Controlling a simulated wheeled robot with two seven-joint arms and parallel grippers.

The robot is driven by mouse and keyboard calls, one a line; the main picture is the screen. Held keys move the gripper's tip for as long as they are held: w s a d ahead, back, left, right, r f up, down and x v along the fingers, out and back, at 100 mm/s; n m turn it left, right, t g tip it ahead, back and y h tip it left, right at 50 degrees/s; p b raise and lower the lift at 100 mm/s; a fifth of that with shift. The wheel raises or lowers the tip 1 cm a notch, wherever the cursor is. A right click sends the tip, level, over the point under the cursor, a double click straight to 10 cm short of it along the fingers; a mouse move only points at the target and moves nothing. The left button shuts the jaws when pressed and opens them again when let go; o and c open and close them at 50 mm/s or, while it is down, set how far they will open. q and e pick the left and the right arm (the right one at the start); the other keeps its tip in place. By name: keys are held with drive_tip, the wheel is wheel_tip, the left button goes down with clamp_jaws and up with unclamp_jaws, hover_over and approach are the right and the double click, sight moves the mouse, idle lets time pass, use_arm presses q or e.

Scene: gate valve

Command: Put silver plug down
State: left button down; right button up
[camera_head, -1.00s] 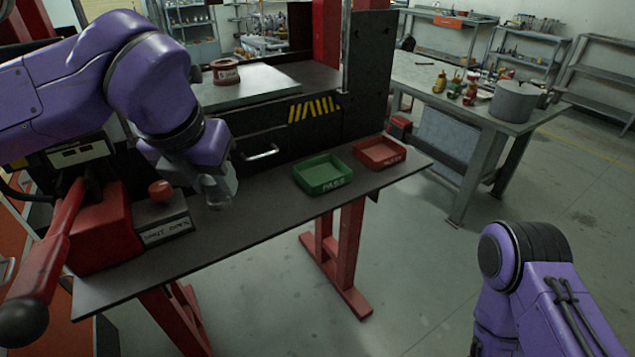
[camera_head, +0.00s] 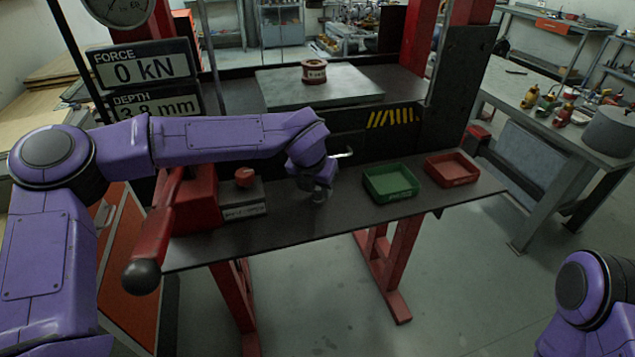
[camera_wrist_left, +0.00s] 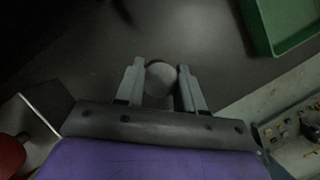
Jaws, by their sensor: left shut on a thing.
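The silver plug (camera_wrist_left: 161,80) shows in the left wrist view as a round grey top between the two fingers of my left gripper (camera_wrist_left: 161,88). The gripper is shut on it. In the head view my left gripper (camera_head: 320,194) points down over the dark shelf (camera_head: 300,222), left of the green tray (camera_head: 390,182). The plug is too small and too covered by the gripper there to tell whether it touches the shelf. My right gripper is out of view; only part of my right arm shows at the lower right.
A red tray (camera_head: 452,169) stands right of the green one. A red box with a lever (camera_head: 160,235) and a red button (camera_head: 244,176) stand on the shelf's left. The shelf's front strip is clear.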

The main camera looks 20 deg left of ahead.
use_arm(q)
drive_tip(key=c, duration=0.7)
unclamp_jaws()
drive_tip(key=shift+f, duration=0.1)
drive_tip(key=shift+r, duration=0.35)
drive_tip(key=b+v, duration=0.2)
drive_tip(key=v, duration=0.9)
drive_tip(key=shift+s+r, duration=0.25)
drive_tip(key=shift+r, duration=0.05)
